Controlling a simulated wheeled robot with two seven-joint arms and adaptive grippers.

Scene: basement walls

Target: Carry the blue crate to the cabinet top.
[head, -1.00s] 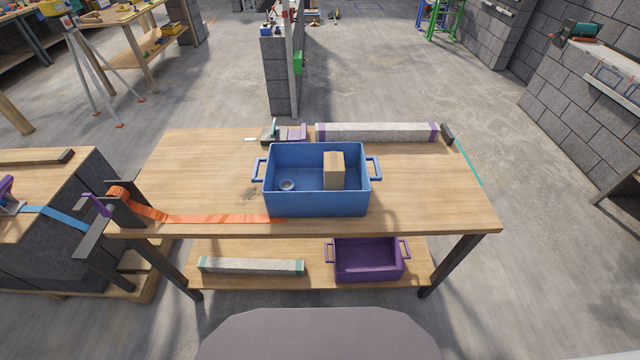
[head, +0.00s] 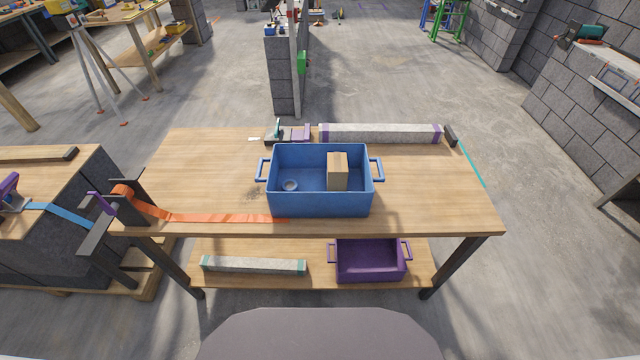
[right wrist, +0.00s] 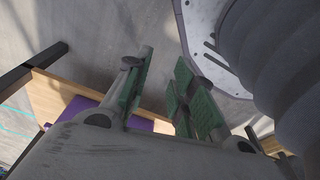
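The blue crate (head: 320,200) stands upright on the wooden workbench (head: 215,185), near its front middle. It has a handle on its left and right ends. A cardboard-brown box (head: 337,172) and a small round ring-like thing (head: 290,185) lie inside it. My right gripper (right wrist: 162,78) shows in the right wrist view, its green-padded fingers apart with nothing between them. The crate is not in that view. Neither gripper shows in the head view. I cannot make out with certainty which thing is the cabinet.
An orange strap (head: 215,217) runs along the bench front to the crate's left. A grey beam (head: 380,133) lies at the back edge. A purple crate (head: 370,262) sits on the lower shelf. A wood-topped block stack (head: 50,185) stands left. Floor at right (head: 530,200) is clear.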

